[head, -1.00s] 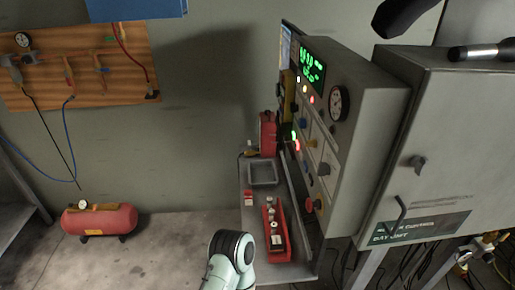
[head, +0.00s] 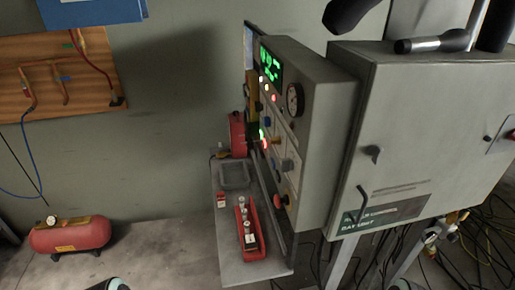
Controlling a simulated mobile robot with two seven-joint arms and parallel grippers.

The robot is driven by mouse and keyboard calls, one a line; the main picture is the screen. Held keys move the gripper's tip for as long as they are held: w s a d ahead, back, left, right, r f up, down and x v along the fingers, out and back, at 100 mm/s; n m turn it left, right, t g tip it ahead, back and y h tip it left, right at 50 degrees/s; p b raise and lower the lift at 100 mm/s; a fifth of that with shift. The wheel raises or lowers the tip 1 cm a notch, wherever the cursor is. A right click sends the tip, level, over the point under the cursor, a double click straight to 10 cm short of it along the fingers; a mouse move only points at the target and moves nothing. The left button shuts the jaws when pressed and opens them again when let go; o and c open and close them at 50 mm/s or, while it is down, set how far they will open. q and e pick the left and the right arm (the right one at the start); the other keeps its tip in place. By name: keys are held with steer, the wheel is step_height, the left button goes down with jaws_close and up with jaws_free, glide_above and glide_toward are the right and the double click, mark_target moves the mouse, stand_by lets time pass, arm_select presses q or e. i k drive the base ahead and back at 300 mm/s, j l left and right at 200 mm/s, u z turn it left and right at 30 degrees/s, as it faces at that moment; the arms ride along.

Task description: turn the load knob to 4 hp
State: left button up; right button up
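The grey control panel (head: 318,135) stands right of centre, seen steeply from the side. Its face has a green-lit display (head: 270,66), a round gauge (head: 294,99), several small lit buttons and some knobs. An orange knob (head: 276,141) and a blue-grey knob (head: 287,165) stick out from the face, above a red button (head: 279,201). The labels are too small and slanted to read, so I cannot tell which knob is the load knob or its setting.
A grey shelf (head: 228,262) below the panel holds a red tray (head: 242,238) and a dark tray (head: 234,176). A grey cabinet (head: 418,120) stands right of the panel. A red tank (head: 70,236) sits on the floor at left. Cables hang below the cabinet.

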mark_target(266, 120)
steer(key=i+j+z, duration=0.15)
steer(key=j, duration=0.3)
steer(key=i+j+z, duration=0.1)
steer(key=j, duration=0.4)
steer(key=i+j+z, duration=0.15)
steer(key=j, duration=0.35)
steer(key=i+j+z, duration=0.15)
steer(key=j, duration=0.4)
steer(key=i+j+z, duration=0.1)
steer(key=j, duration=0.4)
steer(key=i, duration=0.05)
